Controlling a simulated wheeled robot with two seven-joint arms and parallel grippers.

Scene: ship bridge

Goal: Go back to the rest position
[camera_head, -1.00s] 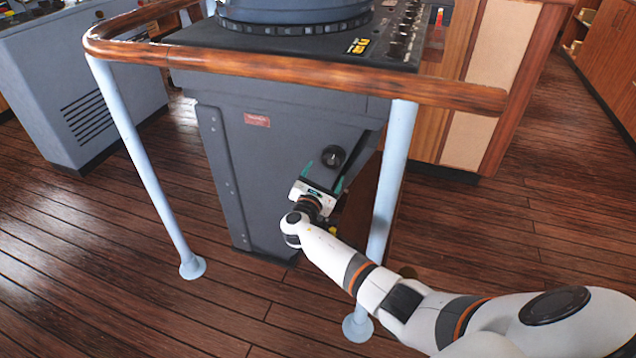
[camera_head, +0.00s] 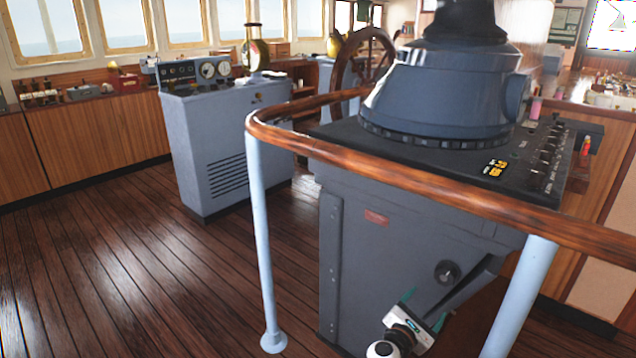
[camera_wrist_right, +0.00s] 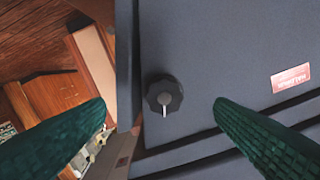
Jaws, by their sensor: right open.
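My right gripper (camera_head: 424,309) is at the lower edge of the head view, in front of the grey radar console (camera_head: 400,245). Its teal fingers are apart, with nothing between them. The console's black round knob (camera_head: 447,272) is just above and to the right of the fingers. In the right wrist view the knob (camera_wrist_right: 163,96) sits beyond the gap between the two dark green fingers, apart from them. Most of my right arm is cut off below the head view. My left gripper is not in view.
A wooden handrail (camera_head: 340,155) on pale blue posts (camera_head: 262,240) runs around the console, and a right-hand post (camera_head: 520,295) stands close to my right gripper. A blue-grey instrument cabinet (camera_head: 215,150) and ship's wheel (camera_head: 365,65) are behind. Open plank floor (camera_head: 120,260) lies left.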

